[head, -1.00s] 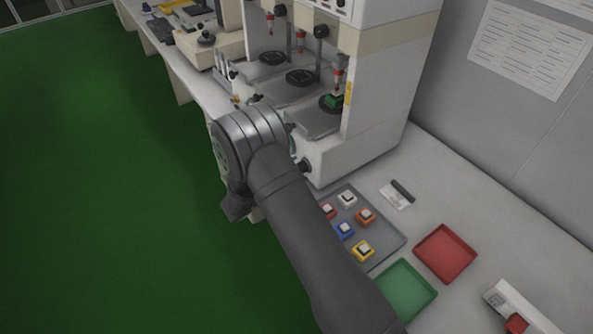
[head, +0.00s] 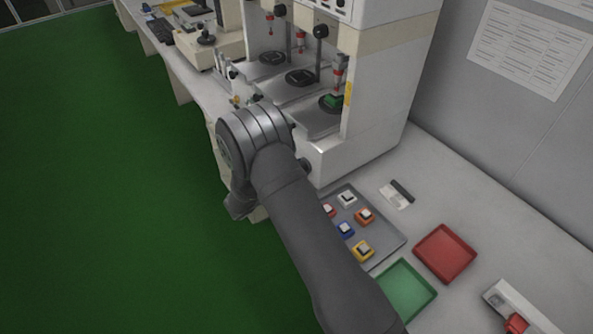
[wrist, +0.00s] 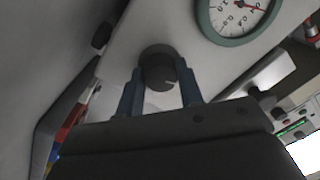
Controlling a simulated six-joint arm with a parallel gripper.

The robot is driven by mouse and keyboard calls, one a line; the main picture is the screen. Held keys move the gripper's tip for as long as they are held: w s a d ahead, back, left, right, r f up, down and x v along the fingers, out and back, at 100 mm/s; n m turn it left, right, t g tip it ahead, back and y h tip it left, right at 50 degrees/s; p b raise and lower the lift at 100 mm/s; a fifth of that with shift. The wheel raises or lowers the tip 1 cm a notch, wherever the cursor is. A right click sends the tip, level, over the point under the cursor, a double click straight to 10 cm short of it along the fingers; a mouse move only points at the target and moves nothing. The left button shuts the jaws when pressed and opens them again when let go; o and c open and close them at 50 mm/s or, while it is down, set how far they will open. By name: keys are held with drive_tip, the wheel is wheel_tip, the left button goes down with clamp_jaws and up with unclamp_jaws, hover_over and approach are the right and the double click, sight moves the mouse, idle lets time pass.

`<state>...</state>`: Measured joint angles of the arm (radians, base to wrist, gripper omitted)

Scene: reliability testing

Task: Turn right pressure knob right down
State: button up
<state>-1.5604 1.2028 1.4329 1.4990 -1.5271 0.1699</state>
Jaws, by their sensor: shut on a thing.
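In the wrist view a dark round pressure knob (wrist: 158,70) with a light mark on its face sits on the pale machine panel. My gripper (wrist: 160,90) has its two blue-grey fingers on either side of this knob, shut on it. A pressure gauge (wrist: 238,12) with a green rim and red needle is above and right of the knob, partly cut off. In the head view my arm hides the gripper and the gripped knob.
Another dark knob (head: 305,165) stands out on the machine front; it also shows in the wrist view (wrist: 102,37). A grey tray (head: 385,242) with several coloured switches, a red tray (head: 444,253) and a green tray (head: 408,290) lie on the bench.

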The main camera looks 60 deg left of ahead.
drive_tip(key=n, duration=0.7)
drive_tip(key=shift+g, duration=0.3)
drive_tip(key=n, duration=0.6)
drive_tip(key=shift+h, duration=0.3)
drive_tip(key=n, duration=0.5)
drive_tip(key=shift+h, duration=0.3)
drive_tip(key=shift+n+h, duration=0.3)
drive_tip(key=shift+n, duration=1.8)
drive_tip(key=o, duration=1)
drive_tip(key=shift+r, duration=0.1)
drive_tip(key=shift+c, duration=0.2)
